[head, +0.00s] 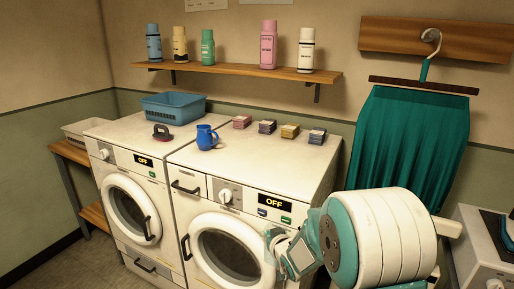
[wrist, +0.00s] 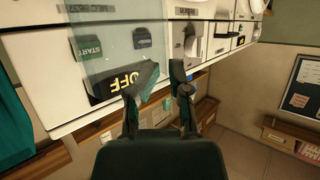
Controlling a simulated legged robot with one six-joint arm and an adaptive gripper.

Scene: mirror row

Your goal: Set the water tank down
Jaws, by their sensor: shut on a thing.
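A clear, see-through block, which I take to be the water tank (wrist: 108,38), shows in the wrist view beyond my fingertips. The washer panel, its START button and part of the OFF display show through it. My gripper (wrist: 163,82) is shut on it; the exact contact between the fingers is hard to see. In the head view my gripper (head: 274,243) is in front of the right washer (head: 212,228), below its control panel. The tank cannot be made out clearly there.
The right washer's top has a blue jug (head: 206,137) and several small boxes along the back; its front part is bare. The left washer holds a blue basket (head: 173,108) and a dark red-and-black object (head: 162,132).

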